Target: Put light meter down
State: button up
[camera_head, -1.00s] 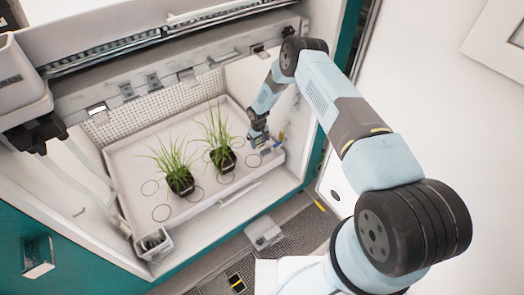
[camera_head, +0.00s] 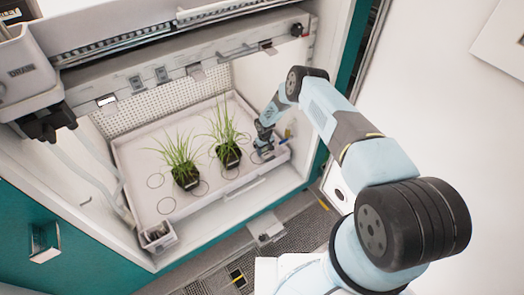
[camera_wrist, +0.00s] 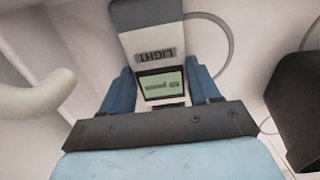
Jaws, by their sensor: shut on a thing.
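The light meter (camera_wrist: 150,45) is a grey-white device with a "LIGHT" label and a small greenish display. In the wrist view it sits between the two blue fingers of my gripper (camera_wrist: 165,90), which is shut on it. In the head view my gripper (camera_head: 264,148) is inside the growth chamber, low over the right end of the white tray (camera_head: 140,205), right of the plants. The meter is too small there to make out clearly. I cannot tell whether it touches the tray floor.
Two potted grassy plants (camera_head: 186,178) and (camera_head: 228,155) stand on the tray, the second close left of my gripper. Circles mark the tray floor. A small box (camera_head: 158,236) sits at the tray's front left corner. The chamber's right wall is close to my arm.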

aim_at(264, 151)
dwell(0.3)
jog(key=o, duration=1.2)
jog(key=shift+f, duration=0.1)
notch_tip(264, 151, up, 12)
dwell(0.5)
